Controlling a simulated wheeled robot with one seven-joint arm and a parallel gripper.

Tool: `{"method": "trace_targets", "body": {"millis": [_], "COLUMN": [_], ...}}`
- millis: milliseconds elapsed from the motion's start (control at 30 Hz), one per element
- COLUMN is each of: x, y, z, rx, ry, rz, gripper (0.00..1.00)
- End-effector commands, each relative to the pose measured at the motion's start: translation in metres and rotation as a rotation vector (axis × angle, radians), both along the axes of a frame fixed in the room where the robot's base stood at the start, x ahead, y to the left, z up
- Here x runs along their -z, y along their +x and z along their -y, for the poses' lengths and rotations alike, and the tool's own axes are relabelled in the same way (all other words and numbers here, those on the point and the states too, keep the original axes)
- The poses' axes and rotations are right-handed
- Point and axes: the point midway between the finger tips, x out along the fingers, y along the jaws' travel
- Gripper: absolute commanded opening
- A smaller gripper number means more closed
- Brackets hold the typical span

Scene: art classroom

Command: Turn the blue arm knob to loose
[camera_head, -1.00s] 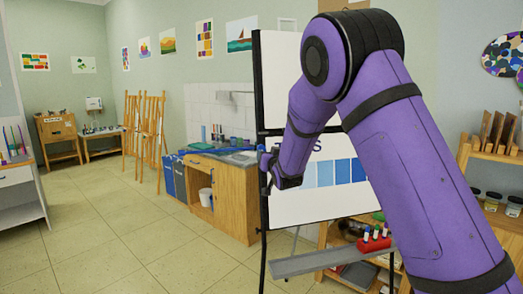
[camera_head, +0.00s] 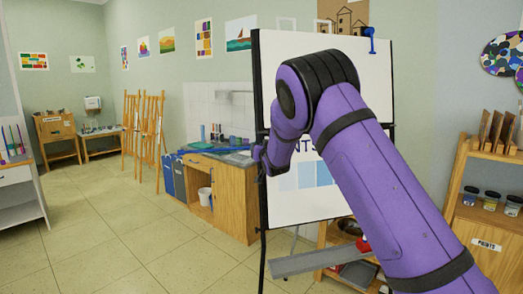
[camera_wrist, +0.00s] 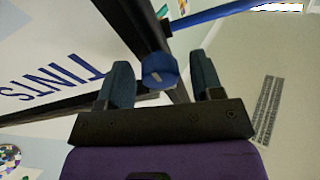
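The blue knob (camera_wrist: 160,70) shows in the wrist view on a dark post of the easel, with a pale mark on its face. The blue arm (camera_wrist: 215,14) runs off to the upper right from near it; in the head view the arm (camera_head: 210,150) sticks out left from the easel's left edge. My gripper (camera_wrist: 163,80) is open, with one finger on each side of the knob and gaps visible on both sides. I cannot tell whether the fingertips reach fully around it. In the head view my gripper (camera_head: 263,158) is at the board's left edge and hides the knob.
The easel board (camera_head: 410,75) stands behind my arm, with a blue clamp (camera_head: 370,36) at its top. A grey tray (camera_head: 305,263) juts out below. A wooden shelf (camera_head: 490,235) is at the right. The floor at left is clear.

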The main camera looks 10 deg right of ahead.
Motion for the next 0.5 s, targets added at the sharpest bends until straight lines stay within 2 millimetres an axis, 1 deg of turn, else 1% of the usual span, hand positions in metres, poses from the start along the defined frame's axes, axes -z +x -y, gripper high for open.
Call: {"method": "trace_targets", "body": {"millis": [33,67,100,200,500], "x": [0.0,0.0,0.0,0.0,0.0001], "y": [-0.0001,-0.0001,-0.0001,-0.0002,-0.0003], "z": [-0.0001,-0.0001,-0.0001,-0.0002,-0.0002], "rx": [0.0,0.0,0.0,0.0,-0.005], "ry": [0.0,0.0,0.0,0.0,-0.026], "rz": [0.0,0.0,0.0,0.0,0.0], "gripper": [0.49,0.42,0.33,0.12,0.12]}}
